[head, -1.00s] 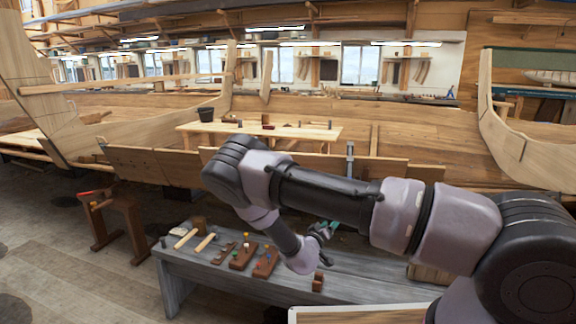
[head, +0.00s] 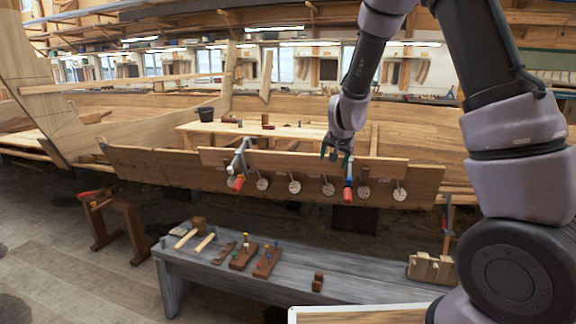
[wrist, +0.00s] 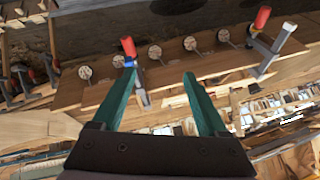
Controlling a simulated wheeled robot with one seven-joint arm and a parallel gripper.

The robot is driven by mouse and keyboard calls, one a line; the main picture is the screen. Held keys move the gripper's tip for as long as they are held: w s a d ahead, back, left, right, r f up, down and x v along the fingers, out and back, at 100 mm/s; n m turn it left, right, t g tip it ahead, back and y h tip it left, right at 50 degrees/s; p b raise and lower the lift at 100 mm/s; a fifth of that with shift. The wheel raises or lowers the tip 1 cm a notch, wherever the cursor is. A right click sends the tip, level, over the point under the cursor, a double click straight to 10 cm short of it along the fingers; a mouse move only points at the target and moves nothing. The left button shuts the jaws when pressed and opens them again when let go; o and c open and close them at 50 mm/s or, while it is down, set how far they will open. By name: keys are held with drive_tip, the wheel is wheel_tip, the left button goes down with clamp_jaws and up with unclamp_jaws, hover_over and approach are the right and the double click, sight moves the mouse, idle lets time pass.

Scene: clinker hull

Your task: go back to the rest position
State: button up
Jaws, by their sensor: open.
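My gripper (head: 337,150) is raised in front of the hull, pointing down, close above the top edge of the plank (head: 280,178). In the wrist view my gripper (wrist: 159,82) has its two green fingers apart with nothing between them. A red-handled clamp (head: 348,182) sits on the plank just right of and below my gripper. It shows in the wrist view (wrist: 130,52) beside the left fingertip; I cannot tell whether they touch. Another red-handled clamp (head: 239,168) sits further left on the plank. It also shows at the right of the wrist view (wrist: 270,45).
Several round pale discs (head: 295,187) line the plank. Below stands a grey bench (head: 200,268) with mallets, planes and a notched wooden block (head: 431,269). A wooden sawhorse (head: 123,220) stands at left. A wooden table (head: 300,131) is behind the plank. Floor between sawhorse and bench is clear.

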drive_tip(key=s+d+r+y, duration=0.25)
drive_tip(key=s+r, duration=0.45)
drive_tip(key=r, duration=0.4)
drive_tip(key=s+d+r, duration=0.2)
drive_tip(key=s+r, duration=0.1)
drive_tip(key=s, duration=0.5)
drive_tip(key=s+d+r, duration=0.3)
drive_tip(key=s, duration=0.5)
drive_tip(key=s+d+r+n+g, duration=0.1)
drive_tip(key=s+r, duration=0.3)
drive_tip(key=s, duration=0.5)
drive_tip(key=shift+d+h, duration=0.35)
drive_tip(key=shift+d, duration=0.5)
